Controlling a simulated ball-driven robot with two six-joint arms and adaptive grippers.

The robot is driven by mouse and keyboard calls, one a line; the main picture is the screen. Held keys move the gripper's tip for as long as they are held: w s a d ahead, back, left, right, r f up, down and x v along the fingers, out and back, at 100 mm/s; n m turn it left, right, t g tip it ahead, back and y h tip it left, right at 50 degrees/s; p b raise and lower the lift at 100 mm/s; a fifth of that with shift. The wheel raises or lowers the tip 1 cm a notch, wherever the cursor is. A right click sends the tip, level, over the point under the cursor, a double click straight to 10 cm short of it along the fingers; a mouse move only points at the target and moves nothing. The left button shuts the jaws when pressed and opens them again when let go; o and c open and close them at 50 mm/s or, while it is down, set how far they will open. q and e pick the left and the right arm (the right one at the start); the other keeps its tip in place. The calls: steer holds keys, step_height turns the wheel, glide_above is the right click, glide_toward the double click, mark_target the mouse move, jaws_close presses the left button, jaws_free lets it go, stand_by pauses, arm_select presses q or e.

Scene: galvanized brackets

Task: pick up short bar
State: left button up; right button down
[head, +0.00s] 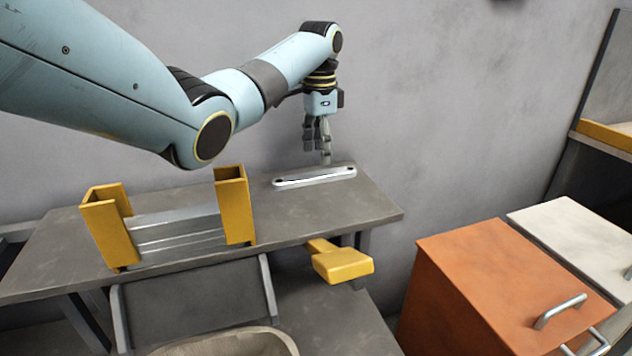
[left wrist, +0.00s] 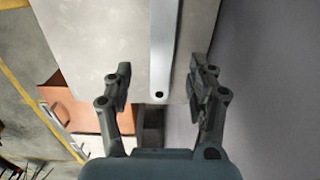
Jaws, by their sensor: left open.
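The short bar (head: 314,177) is a flat light-metal strip with a dark hole near each end. It lies on the grey bench top (head: 370,205), towards the back right. My left gripper (head: 324,158) hangs above the bar's right half, pointing down, and is open and empty. In the left wrist view the bar (left wrist: 164,45) runs down between the two open fingers of the gripper (left wrist: 163,80), with one holed end near fingertip level. The fingers appear apart from it on both sides. My right gripper is in neither view.
A yellow-ended rack (head: 238,205) with grey metal bars (head: 175,232) stands left of the short bar. A yellow block (head: 342,265) juts from the bench front. An orange cabinet (head: 480,290) and a white one (head: 575,240) stand right. The wall is close behind.

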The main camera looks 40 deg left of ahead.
mark_target(316, 174)
arm_select(q)
steer(key=f, duration=0.3)
steer(key=f+b, duration=0.1)
steer(key=f, duration=0.1)
steer(key=shift+s+a+f, duration=0.25)
steer(key=shift+f, duration=0.05)
jaws_close()
